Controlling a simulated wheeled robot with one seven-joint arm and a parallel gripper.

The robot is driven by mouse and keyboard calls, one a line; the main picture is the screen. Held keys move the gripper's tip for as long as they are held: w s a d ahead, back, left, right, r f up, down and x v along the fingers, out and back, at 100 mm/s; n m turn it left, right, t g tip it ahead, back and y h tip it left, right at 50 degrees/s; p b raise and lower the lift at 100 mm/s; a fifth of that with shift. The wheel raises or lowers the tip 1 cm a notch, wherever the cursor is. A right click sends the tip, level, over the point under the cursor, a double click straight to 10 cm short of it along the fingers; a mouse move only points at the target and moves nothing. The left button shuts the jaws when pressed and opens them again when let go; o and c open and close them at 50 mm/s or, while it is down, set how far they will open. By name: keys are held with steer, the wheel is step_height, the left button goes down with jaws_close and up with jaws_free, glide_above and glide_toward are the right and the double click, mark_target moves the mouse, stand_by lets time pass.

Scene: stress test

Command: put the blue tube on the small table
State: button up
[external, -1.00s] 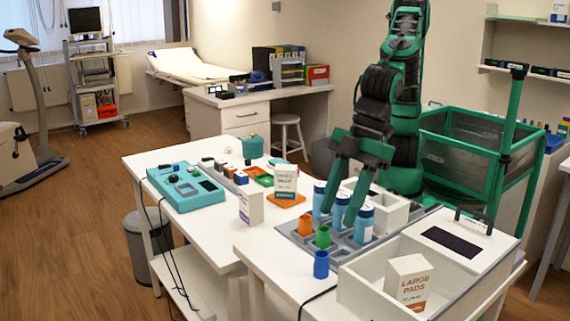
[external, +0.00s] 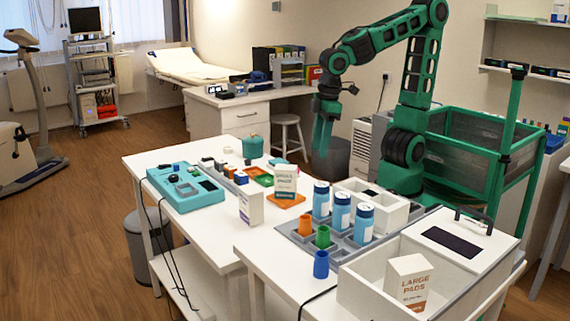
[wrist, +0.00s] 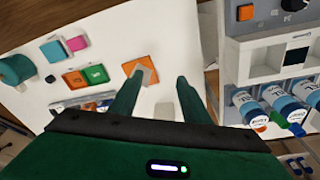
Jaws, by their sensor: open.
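The blue tube (external: 321,264) stands upright on the right-hand white table (external: 283,270), in front of the grey tray. In the wrist view a small blue piece (wrist: 296,130) near the bottles at the right looks like the same tube. An orange tube (external: 305,225) and a green tube (external: 322,238) stand in the tray close by. The left-hand white table (external: 190,236) adjoins; I cannot tell which is the small table. My gripper (external: 322,143) points down, open and empty, raised behind the tables. Its two spread fingers show in the wrist view (wrist: 162,76).
Several blue bottles (external: 342,211) stand in the tray. A white bin (external: 365,288) with a LARGE PADS box (external: 408,282) is at the right front. The left table holds a teal device (external: 187,190), a white carton (external: 250,206) and a box (external: 285,182) on an orange pad.

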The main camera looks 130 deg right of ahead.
steer(key=s+d+f+m+g+y, duration=0.1)
steer(key=s+f, duration=0.3)
steer(key=s, duration=1)
steer(key=shift+s+d+m, duration=0.2)
steer(key=shift+d+m, duration=0.2)
steer(key=shift+d, duration=0.2)
